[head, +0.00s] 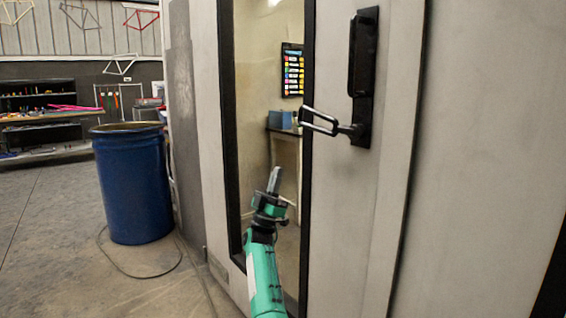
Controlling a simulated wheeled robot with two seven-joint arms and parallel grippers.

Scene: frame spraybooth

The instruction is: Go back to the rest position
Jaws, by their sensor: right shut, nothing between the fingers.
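My right gripper (274,180) is in the lower middle of the head view, at the end of a green and white arm. Its grey fingers are together and point up, with nothing between them. It is in front of the tall window (258,130) of a pale grey booth door (345,220). The black door handle (320,120) is above and to the right of the gripper, apart from it. The door looks closed. My left gripper is not in view.
A blue barrel (133,185) stands on the floor left of the booth, with a cable (140,274) around its base. A workbench (50,120) with tools is at the back left. Bicycle frames hang on the wall. The floor (55,240) at the lower left is clear.

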